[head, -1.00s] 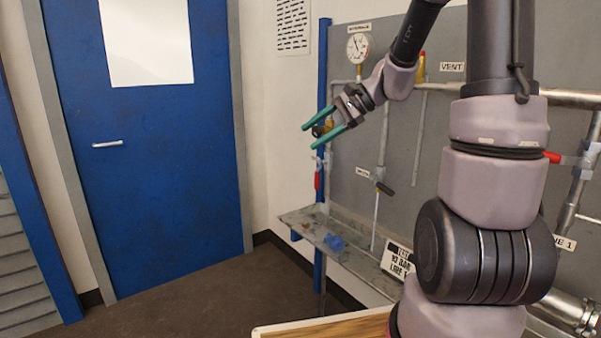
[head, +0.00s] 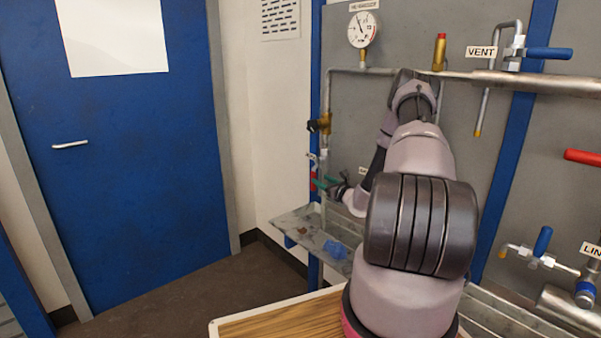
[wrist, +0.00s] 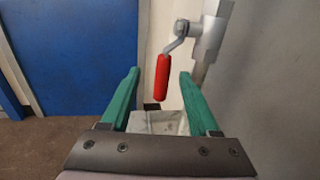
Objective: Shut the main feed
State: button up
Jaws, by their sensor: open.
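A red-sleeved valve lever (head: 313,182) hangs on the vertical pipe at the left end of the panel. In the wrist view the red sleeve (wrist: 161,78) points down from a grey crank on the valve body (wrist: 209,38). My gripper (head: 326,183) is open at the lever, its green fingers pointing left. In the wrist view its fingertips (wrist: 160,74) appear either side of the sleeve, with gaps on both sides. I cannot tell whether the sleeve is fully between them or slightly beyond. The small tag by this valve is too small to read.
A metal shelf (head: 300,222) with a blue cloth (head: 335,248) lies below. A brass fitting (head: 320,124) sits above on the pipe. Other valves have blue handles (head: 548,53) and a red one (head: 582,157) at right. The blue door (head: 130,170) is at left, with clear floor before it.

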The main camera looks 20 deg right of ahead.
jog(key=shift+w+d+f+m, duration=0.2)
jog(key=shift+w+f+m, duration=0.1)
jog(key=shift+w+f, duration=0.2)
jog(key=w+a, duration=0.1)
jog(key=w, duration=0.9)
jog(key=shift+a, duration=0.35)
jog(key=shift+c, duration=0.4)
grip_shut()
